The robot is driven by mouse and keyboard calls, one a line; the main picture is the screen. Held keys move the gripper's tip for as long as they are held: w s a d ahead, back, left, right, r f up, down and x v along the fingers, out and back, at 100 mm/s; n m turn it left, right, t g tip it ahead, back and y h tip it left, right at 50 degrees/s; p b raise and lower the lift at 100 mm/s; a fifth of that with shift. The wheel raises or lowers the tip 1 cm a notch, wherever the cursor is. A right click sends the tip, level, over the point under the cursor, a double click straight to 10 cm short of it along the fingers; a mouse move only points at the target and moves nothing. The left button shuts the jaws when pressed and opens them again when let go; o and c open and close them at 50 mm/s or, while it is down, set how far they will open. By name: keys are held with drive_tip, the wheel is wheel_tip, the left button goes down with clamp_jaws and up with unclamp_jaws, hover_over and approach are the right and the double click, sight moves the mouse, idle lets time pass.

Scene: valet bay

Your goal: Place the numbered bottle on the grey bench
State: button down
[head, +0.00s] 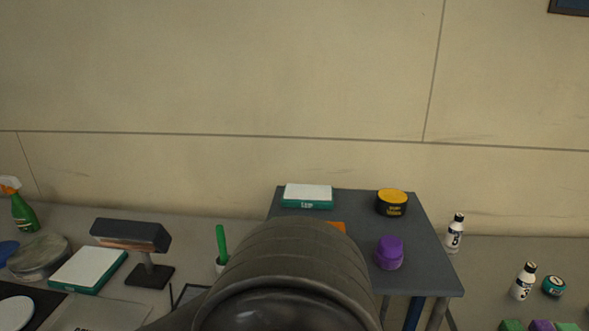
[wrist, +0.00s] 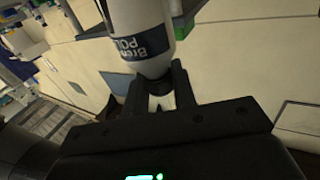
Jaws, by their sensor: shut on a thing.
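In the wrist view my gripper (wrist: 156,88) is shut on the dark neck of a white bottle (wrist: 143,22) with a dark blue label. Its lettering is only partly readable, and I see no number on the part that shows. In the head view two small white bottles with dark markings stand at the right: a numbered bottle (head: 455,234) beside the raised table and another numbered bottle (head: 523,282) nearer. The dark grey raised table (head: 350,208) looks like the grey bench. My dark arm link covers its front left part and hides my gripper there.
On the raised table are a white-topped green box (head: 307,196), a yellow-lidded tin (head: 391,202), a purple jar (head: 389,253) and a partly hidden orange thing (head: 337,227). A dark lamp-like stand (head: 135,245) and a green spray bottle (head: 22,207) are at left. The table's right side has bare room.

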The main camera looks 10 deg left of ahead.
drive_tip(key=w+d+f+m+g+h, duration=0.15)
drive_tip(key=w+d+f, duration=0.25)
drive_tip(key=w+d, duration=0.55)
drive_tip(key=w+d+f+m+g+h, duration=0.1)
drive_tip(key=w+d+f+h, duration=0.15)
drive_tip(key=w+d, duration=0.7)
drive_tip(key=w+d+f+m+g+h, duration=0.15)
drive_tip(key=w+d+f, duration=0.3)
drive_tip(key=d, duration=0.85)
drive_tip(key=w+d+f+n+t+y, duration=0.1)
drive_tip(key=w+f+n+t+y, duration=0.5)
drive_tip(key=y, duration=0.8)
drive_tip(key=w+n, duration=0.1)
drive_tip(key=n, duration=0.2)
drive_tip(key=shift+w+d+f+n, duration=0.3)
drive_tip(key=shift+w+f, duration=0.1)
